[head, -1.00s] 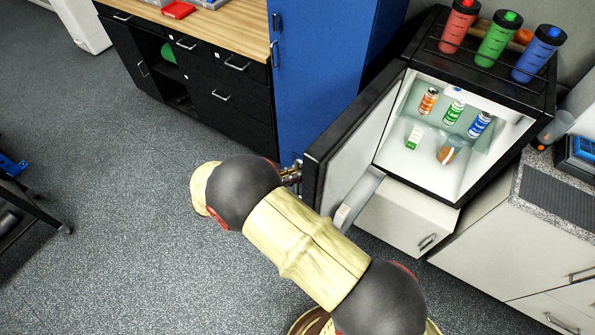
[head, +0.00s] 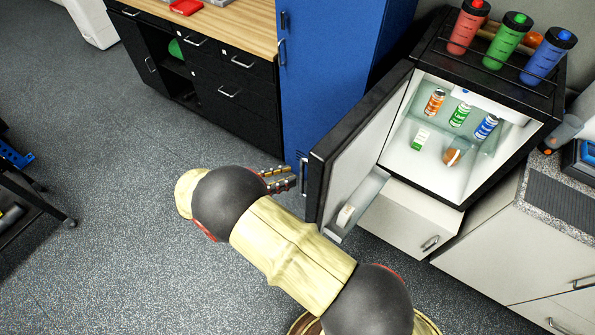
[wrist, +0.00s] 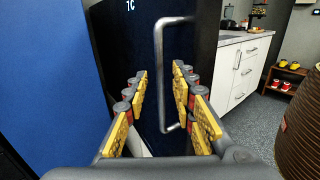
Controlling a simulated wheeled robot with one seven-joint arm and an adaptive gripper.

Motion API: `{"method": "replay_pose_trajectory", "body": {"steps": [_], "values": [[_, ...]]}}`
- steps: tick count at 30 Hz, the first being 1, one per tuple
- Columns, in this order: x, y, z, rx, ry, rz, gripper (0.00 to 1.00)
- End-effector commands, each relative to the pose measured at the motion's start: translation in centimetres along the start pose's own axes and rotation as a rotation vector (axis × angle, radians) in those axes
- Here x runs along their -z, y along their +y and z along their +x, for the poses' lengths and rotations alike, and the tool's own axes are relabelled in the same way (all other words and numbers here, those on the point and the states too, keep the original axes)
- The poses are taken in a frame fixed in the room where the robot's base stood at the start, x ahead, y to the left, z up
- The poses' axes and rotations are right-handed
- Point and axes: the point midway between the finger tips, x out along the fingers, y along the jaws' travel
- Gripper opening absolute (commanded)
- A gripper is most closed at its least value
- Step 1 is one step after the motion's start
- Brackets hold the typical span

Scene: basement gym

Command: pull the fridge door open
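The fridge door (head: 362,140) stands wide open on the small black fridge (head: 495,85), showing its white inner side and a door shelf. Its silver handle (head: 304,178) is on the outer face; in the wrist view the handle (wrist: 161,75) stands upright between the lines of my fingers, on the dark door (wrist: 128,42). My gripper (head: 281,179) is open, with its fingertips a little left of the handle and apart from it. In the wrist view the parted yellow-padded fingers (wrist: 162,95) hold nothing.
Cans, a carton and a round brown item stand inside the fridge. Red, green and blue bottles (head: 510,40) stand on top. A tall blue cabinet (head: 325,80) is close behind the door. Open grey floor (head: 120,220) lies to the left.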

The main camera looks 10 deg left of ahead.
Motion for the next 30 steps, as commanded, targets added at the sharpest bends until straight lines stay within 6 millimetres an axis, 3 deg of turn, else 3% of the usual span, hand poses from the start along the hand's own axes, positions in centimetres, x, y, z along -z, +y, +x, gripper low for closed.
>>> {"method": "replay_pose_trajectory", "body": {"steps": [6, 12, 30], "values": [[0.0, 0.0, -4.2, -0.002, -0.001, 0.001, 0.26], [0.0, 0.0, -6.1, 0.0, -0.001, 0.0, 0.26], [0.0, 0.0, -6.5, 0.0, 0.0, 0.0, 0.26]]}}
